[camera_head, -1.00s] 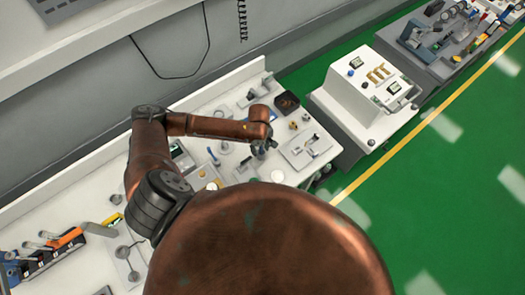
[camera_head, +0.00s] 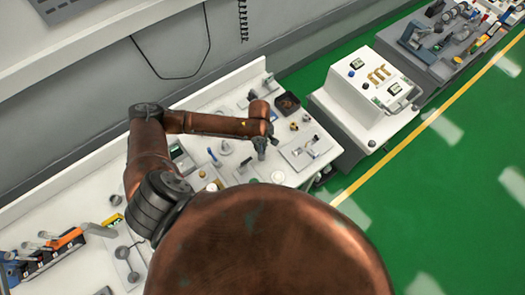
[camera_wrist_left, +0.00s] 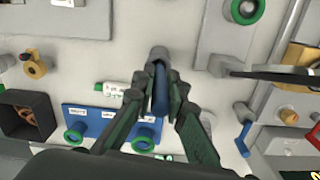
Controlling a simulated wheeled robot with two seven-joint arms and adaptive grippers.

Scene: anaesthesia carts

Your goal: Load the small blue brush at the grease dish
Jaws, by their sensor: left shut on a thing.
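My left gripper (camera_head: 262,153) is over the white bench in the head view. In the left wrist view its two dark fingers (camera_wrist_left: 160,108) are shut on a narrow blue piece (camera_wrist_left: 160,88), which looks like the small blue brush's handle. A grey rounded end (camera_wrist_left: 158,54) shows just beyond the fingertips; I cannot tell whether it belongs to the brush. A dark square dish (camera_head: 288,103) with brown contents, possibly the grease dish, stands behind and right of the gripper. It also shows at the left of the wrist view (camera_wrist_left: 28,117), apart from the fingers.
A blue plate (camera_wrist_left: 105,126) with green-ringed ports lies beside the gripper. A grey plate with fittings (camera_head: 306,152) is to its right on the bench. A white cart (camera_head: 350,110) stands further right, and green floor (camera_head: 440,190) is open beyond it.

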